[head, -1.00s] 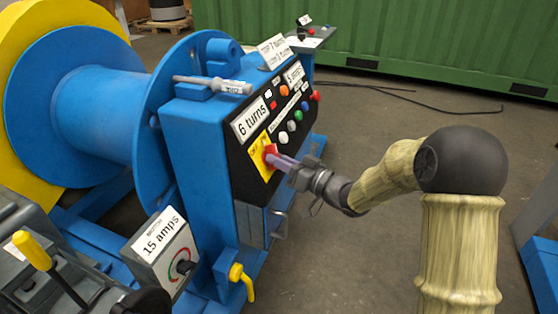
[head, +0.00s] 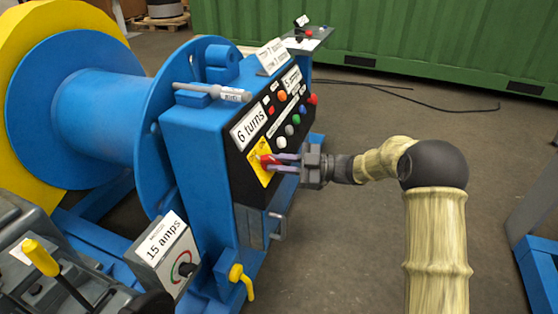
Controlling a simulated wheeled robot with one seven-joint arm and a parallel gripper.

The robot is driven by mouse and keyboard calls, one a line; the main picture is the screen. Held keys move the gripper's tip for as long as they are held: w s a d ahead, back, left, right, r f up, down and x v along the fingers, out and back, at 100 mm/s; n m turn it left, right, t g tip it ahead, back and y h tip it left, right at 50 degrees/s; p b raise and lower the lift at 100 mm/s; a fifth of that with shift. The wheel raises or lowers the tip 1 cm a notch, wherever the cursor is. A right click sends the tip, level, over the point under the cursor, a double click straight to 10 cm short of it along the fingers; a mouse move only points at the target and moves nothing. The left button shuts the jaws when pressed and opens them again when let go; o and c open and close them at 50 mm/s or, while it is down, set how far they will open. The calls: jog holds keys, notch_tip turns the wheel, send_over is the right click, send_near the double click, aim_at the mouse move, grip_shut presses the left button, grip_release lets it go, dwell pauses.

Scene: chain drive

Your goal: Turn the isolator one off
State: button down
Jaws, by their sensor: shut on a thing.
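The isolator is a red rotary handle (head: 266,160) on a yellow plate (head: 257,153), low on the black control panel of the blue winch cabinet. My gripper (head: 275,162) reaches in from the right, its two pale fingers shut on the red handle. The fingertips hide part of the handle, so its exact angle is hard to read. Writing on the yellow plate is too small to make out.
Several coloured buttons (head: 293,116) sit on the panel above the isolator. A "6 turns" label (head: 251,128) is just above the plate. A "15 amps" box (head: 166,252) and yellow tap lever (head: 241,280) stand lower left. Floor (head: 345,250) right of the cabinet is clear.

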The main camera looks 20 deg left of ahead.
jog(key=shift+w+r+n+g+h+p, duration=0.15)
jog(key=shift+n+g+h+p, duration=0.5)
jog(key=shift+n, duration=1.15)
jog(key=shift+g, duration=0.35)
jog(key=c, duration=1.4)
grip_release()
jog(key=shift+o, duration=0.2)
jog(key=shift+d, duration=0.1)
jog(key=p+v, duration=0.4)
jog(key=v, duration=1.3)
jog(key=shift+r, duration=0.25)
jog(key=shift+w, duration=0.1)
